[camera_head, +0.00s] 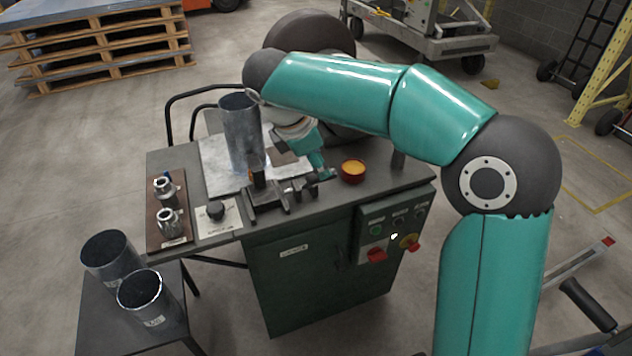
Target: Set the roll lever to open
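My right arm comes in from the right and bends down over the green machine cabinet (320,275). Its gripper (312,178) is low over the top, beside a dark clamp-like mechanism (266,196); its fingers are too small and hidden to read. No part is clearly marked as the roll lever. A dark knob (217,209) sits on a white labelled plate (214,226) at the top's front left. My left gripper is not in view.
A metal duct tube (240,135) stands upright behind the mechanism. A red bowl (353,171) with orange contents is right of the gripper. A brown board (157,235) holds two metal fittings. Two more tubes (142,292) stand on a low side table (95,325).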

